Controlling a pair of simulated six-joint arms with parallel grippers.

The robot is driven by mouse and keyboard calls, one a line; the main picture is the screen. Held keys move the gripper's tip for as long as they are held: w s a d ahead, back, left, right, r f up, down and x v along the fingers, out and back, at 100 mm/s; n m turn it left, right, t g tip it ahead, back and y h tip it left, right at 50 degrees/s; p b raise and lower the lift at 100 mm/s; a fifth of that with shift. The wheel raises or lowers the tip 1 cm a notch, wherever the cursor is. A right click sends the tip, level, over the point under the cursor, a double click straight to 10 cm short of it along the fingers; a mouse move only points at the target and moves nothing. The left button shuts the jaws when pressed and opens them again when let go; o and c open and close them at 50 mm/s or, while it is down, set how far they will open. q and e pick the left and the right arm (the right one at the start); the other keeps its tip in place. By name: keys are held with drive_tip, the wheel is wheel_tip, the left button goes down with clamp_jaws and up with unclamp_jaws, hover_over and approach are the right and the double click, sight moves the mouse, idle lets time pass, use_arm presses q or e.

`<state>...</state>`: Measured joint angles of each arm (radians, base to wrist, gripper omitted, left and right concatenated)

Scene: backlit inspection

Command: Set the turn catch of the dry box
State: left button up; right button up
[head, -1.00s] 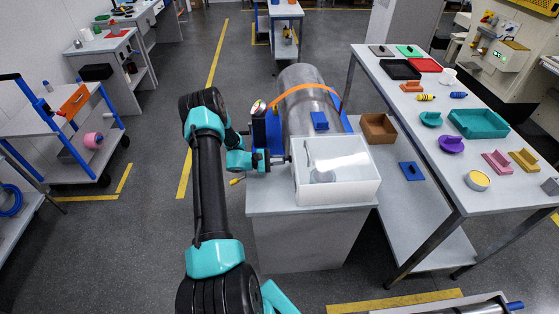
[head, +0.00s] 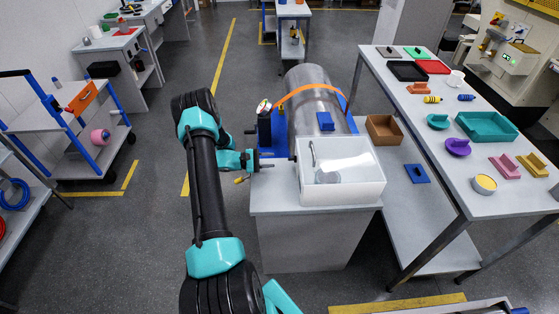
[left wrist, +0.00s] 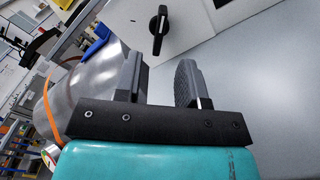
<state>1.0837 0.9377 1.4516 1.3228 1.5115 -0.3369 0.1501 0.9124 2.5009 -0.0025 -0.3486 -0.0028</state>
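The dry box (head: 340,194) is a white box with a pale see-through top, standing on the grey pedestal. Its turn catch (left wrist: 159,30) is a black knob on a pale face in the left wrist view, its long handle running nearly up and down the picture. The catch is too small to make out clearly in the head view. My left gripper (head: 266,163) is left of the box, apart from it. In the left wrist view its two fingers (left wrist: 161,80) are apart with nothing between them, and the catch lies beyond the gap. My right gripper is not in view.
A large metal cylinder with an orange strap (head: 310,92) lies on a blue cradle just behind the box. A brown bin (head: 383,131) and a blue piece (head: 417,173) lie on a low shelf to the right. The long table (head: 447,160) holds trays and small parts.

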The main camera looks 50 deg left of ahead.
use_arm(q)
drive_tip(key=v, duration=1.1)
